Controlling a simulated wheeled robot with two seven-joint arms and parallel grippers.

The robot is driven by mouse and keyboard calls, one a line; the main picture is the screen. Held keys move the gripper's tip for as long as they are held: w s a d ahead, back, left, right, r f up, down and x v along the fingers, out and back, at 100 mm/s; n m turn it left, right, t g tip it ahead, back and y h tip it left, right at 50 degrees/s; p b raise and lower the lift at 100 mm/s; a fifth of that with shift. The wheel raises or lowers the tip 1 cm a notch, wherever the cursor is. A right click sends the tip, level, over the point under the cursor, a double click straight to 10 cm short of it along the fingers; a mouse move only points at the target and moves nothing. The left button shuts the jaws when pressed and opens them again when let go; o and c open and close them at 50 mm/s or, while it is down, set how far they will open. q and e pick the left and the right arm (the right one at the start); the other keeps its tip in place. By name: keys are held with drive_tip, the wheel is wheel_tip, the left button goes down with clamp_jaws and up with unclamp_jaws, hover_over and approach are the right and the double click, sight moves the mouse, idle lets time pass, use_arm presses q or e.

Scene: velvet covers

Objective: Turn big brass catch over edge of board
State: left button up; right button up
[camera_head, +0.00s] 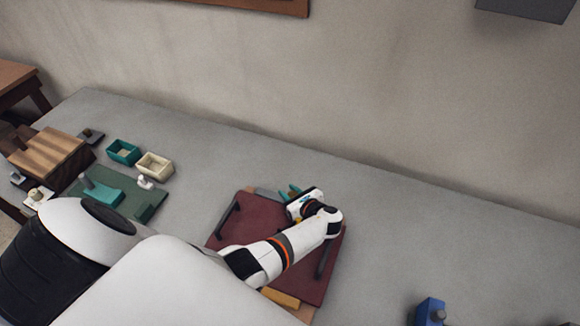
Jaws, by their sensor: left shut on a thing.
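A dark red, velvet-like board (232,228) lies on the grey table, partly covered by my left arm. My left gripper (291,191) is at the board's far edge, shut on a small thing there. The gripper hides most of what it holds; from its place this looks like the big brass catch, but its shape and turn cannot be made out. A yellow bar (281,298) sits at the board's near edge. My right gripper is not in view.
Dark bars lie along the board's left (228,219) and right (325,262) sides. A teal box (123,152), a cream box (154,166), a green plate (146,212) and a striped wooden block (48,155) stand left. A blue block (429,311) stands front right. The table right of the board is mostly clear.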

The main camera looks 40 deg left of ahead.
use_arm(q)
drive_tip(key=shift+r, duration=0.1)
drive_tip(key=o, duration=1)
drive_tip(key=shift+c, duration=0.2)
drive_tip(key=v, duration=1.2)
